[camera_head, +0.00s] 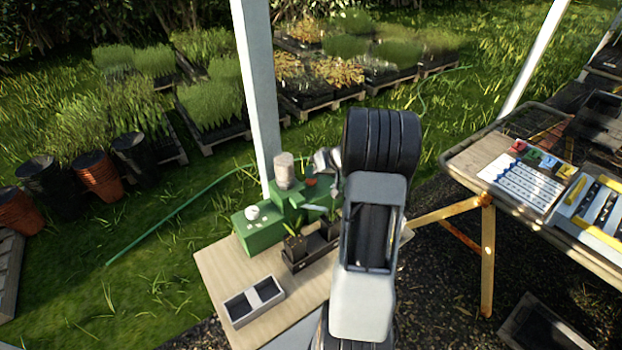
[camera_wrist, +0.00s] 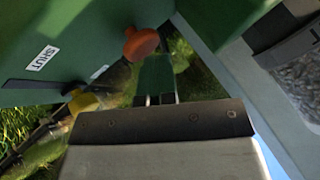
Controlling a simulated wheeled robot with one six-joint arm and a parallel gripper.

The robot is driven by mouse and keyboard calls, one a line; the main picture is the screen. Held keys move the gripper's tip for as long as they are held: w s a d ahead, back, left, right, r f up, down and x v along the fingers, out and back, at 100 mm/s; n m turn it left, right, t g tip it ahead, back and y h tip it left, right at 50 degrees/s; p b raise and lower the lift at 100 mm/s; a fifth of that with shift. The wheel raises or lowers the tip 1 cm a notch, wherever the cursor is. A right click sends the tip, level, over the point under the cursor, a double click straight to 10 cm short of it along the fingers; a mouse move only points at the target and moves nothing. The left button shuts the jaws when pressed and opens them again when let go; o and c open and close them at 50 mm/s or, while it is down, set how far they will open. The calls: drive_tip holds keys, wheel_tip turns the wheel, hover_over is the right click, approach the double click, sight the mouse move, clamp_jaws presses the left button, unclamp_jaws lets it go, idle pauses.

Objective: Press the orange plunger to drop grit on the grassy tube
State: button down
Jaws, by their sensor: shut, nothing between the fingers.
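The orange plunger (camera_wrist: 141,43) shows in the wrist view as a rounded knob beside a green panel with a "SHUT" label (camera_wrist: 43,58). My gripper (camera_wrist: 156,62) is shut and empty, its tips close below and slightly right of the plunger. I cannot tell whether they touch. In the head view the plunger (camera_head: 311,182) is a small orange spot on the green dispenser (camera_head: 265,236). A clear hopper of grit (camera_wrist: 300,75) is at the right of the wrist view. Planted tubes (camera_head: 295,243) stand in a black tray (camera_head: 296,265); which is the grassy one is unclear.
A grey two-cell tray (camera_head: 253,301) sits at the front of the wooden table (camera_head: 215,268). A white post (camera_head: 256,90) rises behind the dispenser. Another table (camera_head: 470,157) with trays stands to the right. My arm hides part of the table.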

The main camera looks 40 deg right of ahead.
idle(0.6)
drive_tip(key=shift+r+p, duration=0.35)
drive_tip(key=shift+r, duration=0.8)
drive_tip(key=shift+r, duration=0.1)
wheel_tip(320, 180, up, 5)
drive_tip(key=shift+f+p, duration=0.1)
drive_tip(key=shift+p, duration=0.85)
